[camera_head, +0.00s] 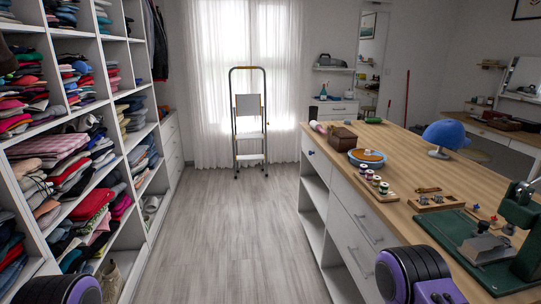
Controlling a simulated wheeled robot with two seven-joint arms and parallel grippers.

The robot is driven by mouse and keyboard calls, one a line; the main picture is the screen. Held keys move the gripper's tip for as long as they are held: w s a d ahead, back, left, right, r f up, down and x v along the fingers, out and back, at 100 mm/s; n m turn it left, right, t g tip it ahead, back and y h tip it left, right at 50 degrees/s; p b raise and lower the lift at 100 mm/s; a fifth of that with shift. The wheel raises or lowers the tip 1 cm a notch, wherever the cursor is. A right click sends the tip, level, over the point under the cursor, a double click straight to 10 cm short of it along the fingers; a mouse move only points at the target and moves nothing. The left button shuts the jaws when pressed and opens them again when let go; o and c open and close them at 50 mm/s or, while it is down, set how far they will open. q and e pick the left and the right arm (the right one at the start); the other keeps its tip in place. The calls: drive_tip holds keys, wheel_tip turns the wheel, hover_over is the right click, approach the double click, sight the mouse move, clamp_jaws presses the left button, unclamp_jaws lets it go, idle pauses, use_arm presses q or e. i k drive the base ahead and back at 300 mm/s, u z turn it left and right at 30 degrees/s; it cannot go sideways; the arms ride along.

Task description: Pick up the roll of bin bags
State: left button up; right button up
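I cannot pick out the roll of bin bags with certainty. A small pale pink, roll-like item (317,127) lies at the far left corner of the wooden worktop (440,158), but it is too small to name. Only purple and black parts of my two arms show, at the bottom left and the bottom right of the view. Neither gripper's fingers are in view.
White cubby shelves (118,150) full of folded clothes line the left. A step ladder (250,120) stands by the curtained window. The worktop holds a brown box (336,138), a blue bowl, thread spools and a blue cap (446,134). The grey floor (235,225) between is clear.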

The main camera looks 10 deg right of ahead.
sight(367, 119)
drive_tip(key=i, duration=6.55)
drive_tip(key=z, duration=1.95)
drive_tip(key=i, duration=2.4)
drive_tip(key=z, duration=2.65)
